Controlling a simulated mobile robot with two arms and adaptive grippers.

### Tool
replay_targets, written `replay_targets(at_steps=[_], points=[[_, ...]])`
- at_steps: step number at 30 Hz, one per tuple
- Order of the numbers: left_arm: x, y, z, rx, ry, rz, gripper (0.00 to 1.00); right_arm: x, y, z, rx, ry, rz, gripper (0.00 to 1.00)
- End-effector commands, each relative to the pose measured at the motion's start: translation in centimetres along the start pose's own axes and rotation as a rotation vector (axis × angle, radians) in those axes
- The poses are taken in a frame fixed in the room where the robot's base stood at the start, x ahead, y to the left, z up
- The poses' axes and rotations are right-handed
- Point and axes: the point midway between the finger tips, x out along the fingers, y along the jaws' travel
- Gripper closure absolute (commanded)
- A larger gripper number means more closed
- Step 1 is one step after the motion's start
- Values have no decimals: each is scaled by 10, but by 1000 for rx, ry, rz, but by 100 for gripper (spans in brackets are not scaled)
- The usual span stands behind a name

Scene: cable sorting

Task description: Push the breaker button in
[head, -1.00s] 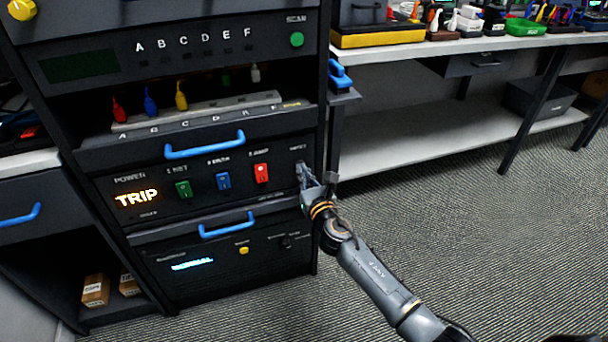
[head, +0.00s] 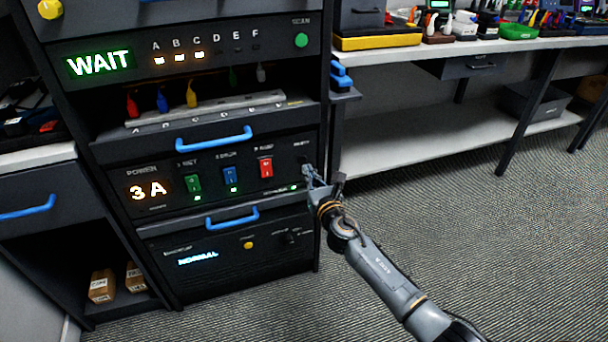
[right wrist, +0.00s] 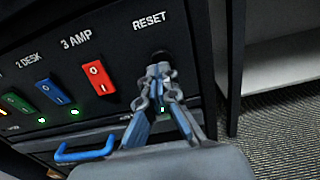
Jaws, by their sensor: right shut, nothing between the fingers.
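The breaker button (right wrist: 160,57) shows in the right wrist view as a dark round shape just under the RESET label, partly hidden by my fingertips. My right gripper (right wrist: 161,74) is shut and empty, its tips at or just in front of the button; I cannot tell if they touch. In the head view the right gripper (head: 307,169) is at the right end of the power panel (head: 215,207) and covers the button. My left gripper is not in view.
Green, blue and red switches (head: 266,167) sit left of the button, with green lamps below. Blue drawer handles (head: 213,138) stick out above and below the panel. A scanner display (head: 99,63) above reads WAIT. Open carpet lies right of the cabinet.

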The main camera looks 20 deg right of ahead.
Motion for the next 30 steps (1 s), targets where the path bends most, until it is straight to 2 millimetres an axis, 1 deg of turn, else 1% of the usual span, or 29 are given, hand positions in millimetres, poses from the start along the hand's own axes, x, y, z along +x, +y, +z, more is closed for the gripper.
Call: replay_targets(at_steps=[4, 12, 15, 18, 21, 30], points=[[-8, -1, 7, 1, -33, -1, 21, -24, 0, 0, -3, 3, 3, 100], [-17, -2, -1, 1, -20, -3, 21, -72, 0, -2, -3, 5, 4, 100], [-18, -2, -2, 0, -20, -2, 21, -86, 1, -2, -1, 5, 4, 100], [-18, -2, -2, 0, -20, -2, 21, -96, 1, -2, -1, 4, 4, 100], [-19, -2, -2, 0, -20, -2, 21, -100, 1, -2, -2, 4, 4, 100], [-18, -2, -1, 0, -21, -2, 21, -101, 1, -2, -2, 3, 3, 100]])
